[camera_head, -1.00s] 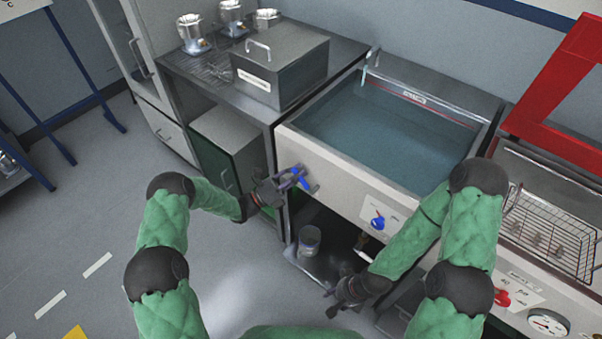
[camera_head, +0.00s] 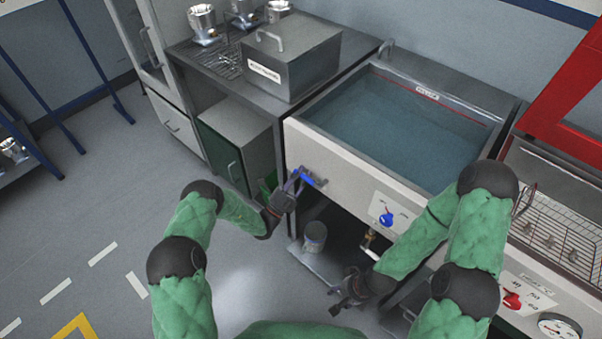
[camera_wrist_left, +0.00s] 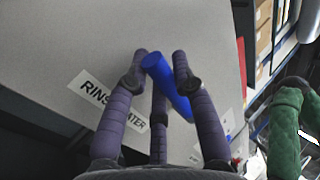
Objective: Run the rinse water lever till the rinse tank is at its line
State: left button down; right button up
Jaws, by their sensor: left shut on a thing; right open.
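The rinse tank (camera_head: 318,142) is a pale-fronted basin of blue-grey water (camera_head: 400,125). A thin red line (camera_head: 445,98) runs along its back inner wall; the water surface lies close to it, but I cannot tell the exact gap. The blue rinse water lever (camera_head: 312,178) is on the tank's front at left. My left gripper (camera_head: 298,182) is shut on it; in the left wrist view the purple fingers close around the blue lever (camera_wrist_left: 168,85) beside the "RINSE WATER" label (camera_wrist_left: 108,100). My right gripper (camera_head: 338,300) is open and empty, low before the tank's underside.
A blue knob (camera_head: 387,218) is on the front panel. A lidded metal box (camera_head: 290,62) stands on the left counter. A wire basket (camera_head: 552,225) is at right. A can (camera_head: 315,235) sits below the tank.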

pick_arm(q)
jog(key=shift+f+n+t+y, duration=0.2)
jog(key=shift+n+t+y, duration=0.1)
jog(key=shift+n+y, duration=0.1)
jog(key=c, duration=1)
grip_release()
jog(key=v, duration=1.2)
